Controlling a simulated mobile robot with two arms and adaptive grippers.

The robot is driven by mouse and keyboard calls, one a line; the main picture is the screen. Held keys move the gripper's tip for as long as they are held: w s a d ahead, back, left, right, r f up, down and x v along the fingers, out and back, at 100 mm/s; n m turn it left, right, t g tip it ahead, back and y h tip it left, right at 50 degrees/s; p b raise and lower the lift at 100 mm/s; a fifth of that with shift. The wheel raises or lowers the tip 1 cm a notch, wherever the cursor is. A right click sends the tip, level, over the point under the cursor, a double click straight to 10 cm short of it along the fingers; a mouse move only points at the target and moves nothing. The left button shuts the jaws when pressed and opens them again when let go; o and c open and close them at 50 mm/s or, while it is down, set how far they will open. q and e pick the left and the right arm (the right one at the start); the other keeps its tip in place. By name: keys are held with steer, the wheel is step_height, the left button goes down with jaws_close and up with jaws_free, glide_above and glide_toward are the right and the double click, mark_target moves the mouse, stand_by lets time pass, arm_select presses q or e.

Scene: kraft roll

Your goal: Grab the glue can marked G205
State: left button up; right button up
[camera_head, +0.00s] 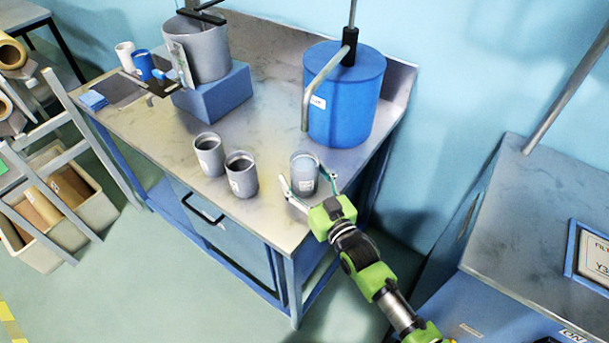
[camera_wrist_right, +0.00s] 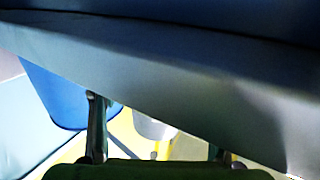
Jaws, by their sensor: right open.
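Three grey cans with small white labels stand on the metal workbench (camera_head: 160,160): one at the left (camera_head: 208,158), one in the middle (camera_head: 241,176) and a paler one at the right (camera_head: 304,174). The label print is too small to read, so I cannot tell which is G205. My right gripper (camera_head: 306,178) is open, with its fingers on either side of the right can; I cannot tell whether they touch it. In the right wrist view, part of a pale can (camera_wrist_right: 152,127) shows between the fingers (camera_wrist_right: 156,140). My left gripper is not in view.
A blue drum (camera_head: 345,100) with a bent pipe stands behind the right can. A grey bucket (camera_head: 203,50) stands on a blue block (camera_head: 214,94). White (camera_head: 125,56) and blue (camera_head: 143,65) cups are at the back left. The bench's front left is clear.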

steer(key=c, duration=1.5)
steer(key=shift+r, duration=0.15)
